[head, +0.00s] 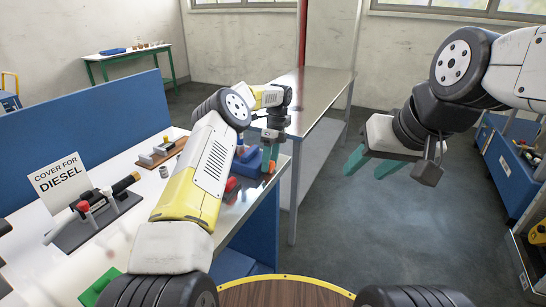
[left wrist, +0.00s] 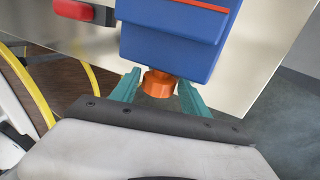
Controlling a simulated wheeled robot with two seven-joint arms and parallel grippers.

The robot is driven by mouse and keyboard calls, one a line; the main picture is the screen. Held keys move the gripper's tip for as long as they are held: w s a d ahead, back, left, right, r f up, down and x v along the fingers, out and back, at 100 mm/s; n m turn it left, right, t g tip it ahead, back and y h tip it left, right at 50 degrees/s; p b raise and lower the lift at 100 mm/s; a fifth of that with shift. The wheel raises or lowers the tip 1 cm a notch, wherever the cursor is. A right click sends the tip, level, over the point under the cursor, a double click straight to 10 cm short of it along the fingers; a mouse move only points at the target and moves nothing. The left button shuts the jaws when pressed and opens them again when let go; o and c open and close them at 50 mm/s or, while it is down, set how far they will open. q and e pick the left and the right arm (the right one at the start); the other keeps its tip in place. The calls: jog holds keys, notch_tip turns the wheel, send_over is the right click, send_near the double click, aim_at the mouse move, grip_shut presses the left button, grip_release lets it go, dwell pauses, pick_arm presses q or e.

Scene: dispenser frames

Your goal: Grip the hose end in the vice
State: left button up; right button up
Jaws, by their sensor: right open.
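The blue vice-like block (head: 249,158) stands near the right edge of the white bench. The left wrist view shows a blue body (left wrist: 175,40) with a red-orange line and a round orange knob (left wrist: 159,84). My left gripper (head: 270,158) is at this block. Its teal fingers (left wrist: 160,82) stand on both sides of the orange knob, with a narrow gap visible at the left finger. My right gripper (head: 370,168) is open and empty, in the air over the floor at right. I cannot make out a hose end for certain; my left arm covers part of the bench.
A sign reading "COVER FOR DIESEL" (head: 60,182) stands behind a dark rack (head: 95,222) with a black handled tool. A red piece (head: 231,184) lies close to the block. A blue panel (head: 85,135) backs the bench. A metal table (head: 310,105) stands beyond.

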pick_arm(q)
jog(key=shift+o, duration=0.4)
jog(key=shift+s+r, duration=0.2)
jog(key=shift+r, duration=0.75)
jog(key=shift+s+r, duration=0.2)
jog(key=shift+r, duration=0.7)
jog(key=s+d+r, duration=0.1)
jog(key=s, duration=1.4)
jog(key=shift+s+d+r, duration=0.15)
jog(key=shift+d, duration=0.15)
